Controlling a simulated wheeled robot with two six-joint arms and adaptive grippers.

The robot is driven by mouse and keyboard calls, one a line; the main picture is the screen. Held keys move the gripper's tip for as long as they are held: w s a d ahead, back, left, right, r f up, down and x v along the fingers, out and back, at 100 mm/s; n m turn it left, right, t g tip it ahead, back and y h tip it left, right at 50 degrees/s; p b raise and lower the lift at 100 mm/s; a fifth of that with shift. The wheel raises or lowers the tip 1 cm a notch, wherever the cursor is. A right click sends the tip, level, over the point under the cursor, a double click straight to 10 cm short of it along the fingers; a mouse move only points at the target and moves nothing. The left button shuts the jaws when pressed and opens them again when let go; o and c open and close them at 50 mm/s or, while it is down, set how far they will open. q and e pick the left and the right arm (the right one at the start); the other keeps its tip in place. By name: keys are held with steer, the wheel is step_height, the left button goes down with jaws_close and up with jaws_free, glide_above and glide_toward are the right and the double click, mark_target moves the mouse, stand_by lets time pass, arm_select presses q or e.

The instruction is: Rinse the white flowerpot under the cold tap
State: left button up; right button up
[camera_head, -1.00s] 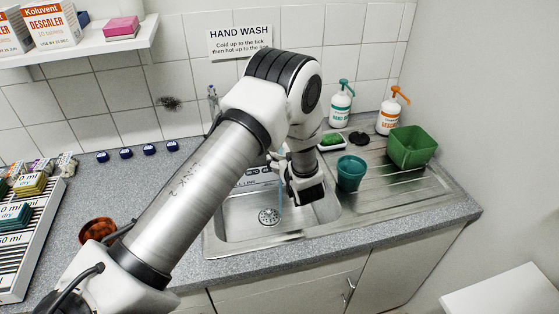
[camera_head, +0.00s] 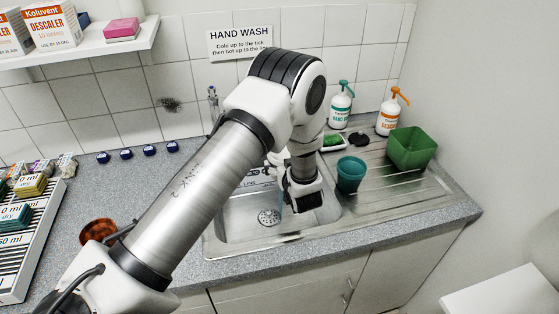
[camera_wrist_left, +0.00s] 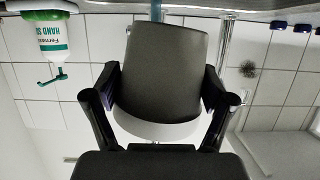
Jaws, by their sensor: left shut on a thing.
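The flowerpot (camera_wrist_left: 160,75) fills the middle of the left wrist view, with a dark, shaded body and a white band at its lower end in the picture. My left gripper (camera_wrist_left: 157,95) is shut on it, one finger on each side. In the head view my left gripper (camera_head: 304,194) is over the sink (camera_head: 240,222); the arm hides most of the pot and the tap spout. A thin bluish stream (camera_head: 281,198) shows beside the gripper; it looks like running water. A chrome tap part (camera_head: 213,100) shows at the wall. My right gripper is out of view.
A teal pot (camera_head: 351,174) and a green tub (camera_head: 411,148) stand on the drainer right of the sink. Two pump bottles (camera_head: 340,104) (camera_head: 388,115) stand behind. A brown bowl (camera_head: 98,232) and a white rack (camera_head: 35,235) are at left.

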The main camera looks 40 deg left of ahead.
arm_select(q)
steer(key=s+d+p, duration=0.1)
steer(key=s+d, duration=0.3)
steer(key=d, duration=0.1)
stand_by(0.3)
stand_by(1.1)
steer(key=s+d+r+p, duration=0.3)
steer(key=d+r+p, duration=0.1)
stand_by(0.4)
steer(key=shift+a, duration=0.1)
